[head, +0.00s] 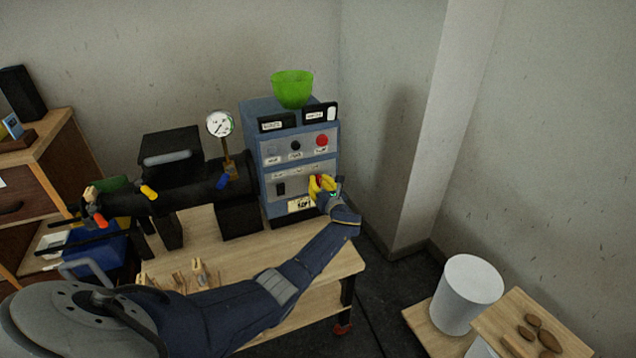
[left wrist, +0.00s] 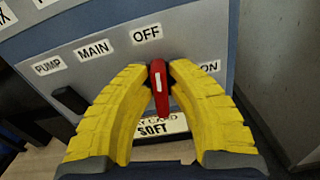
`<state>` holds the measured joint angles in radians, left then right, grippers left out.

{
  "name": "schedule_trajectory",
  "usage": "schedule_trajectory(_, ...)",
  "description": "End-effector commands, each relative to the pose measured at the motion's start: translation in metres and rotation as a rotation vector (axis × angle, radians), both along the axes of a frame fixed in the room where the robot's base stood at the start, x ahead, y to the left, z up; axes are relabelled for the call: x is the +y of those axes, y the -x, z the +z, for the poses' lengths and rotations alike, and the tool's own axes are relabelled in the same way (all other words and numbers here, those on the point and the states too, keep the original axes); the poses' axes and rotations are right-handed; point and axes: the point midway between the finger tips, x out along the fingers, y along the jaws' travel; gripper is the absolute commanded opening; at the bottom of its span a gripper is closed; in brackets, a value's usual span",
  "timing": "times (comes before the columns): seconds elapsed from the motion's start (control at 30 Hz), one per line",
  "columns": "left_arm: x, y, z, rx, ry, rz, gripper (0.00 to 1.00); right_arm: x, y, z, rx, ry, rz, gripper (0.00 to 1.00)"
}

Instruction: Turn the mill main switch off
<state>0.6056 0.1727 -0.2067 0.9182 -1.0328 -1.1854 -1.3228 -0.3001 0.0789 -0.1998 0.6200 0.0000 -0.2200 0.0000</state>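The blue control cabinet (head: 247,135) stands on the far right of the wooden bench. A red switch handle (left wrist: 159,88) sits on its lower front panel, right of the MAIN label (left wrist: 94,50). The OFF label (left wrist: 147,34) is just above the handle, and the ON label (left wrist: 208,67) is to its right, partly covered by a finger. The handle stands nearly upright, its upper end towards OFF. The yellow fingertips of my left gripper (left wrist: 162,68) close in on both sides of the handle; the gripper also shows in the head view (head: 322,187). My right gripper is not in view.
A black rocker (left wrist: 69,100) lies left of the handle under the PUMP label. Above are a red button (head: 322,141) and a green bowl (head: 292,88) on the cabinet. A black machine with a gauge (head: 220,124) stands to the left. A white bin (head: 470,295) stands at the right.

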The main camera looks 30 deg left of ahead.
Motion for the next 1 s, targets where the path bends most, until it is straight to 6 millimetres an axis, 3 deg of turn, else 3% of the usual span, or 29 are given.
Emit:
schedule_trajectory(0.13,0.0000,0.0002,-0.0001,0.000,0.000,0.000,0.00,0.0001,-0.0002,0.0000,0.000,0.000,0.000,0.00)
schedule_trajectory(0.97,0.0015,0.0016,0.0001,-0.147,0.104,0.001,0.00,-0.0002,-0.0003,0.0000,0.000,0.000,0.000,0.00)
schedule_trajectory(1.0,0.0015,0.0017,0.0001,-0.146,0.104,0.001,0.17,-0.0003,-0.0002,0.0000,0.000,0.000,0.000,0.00)
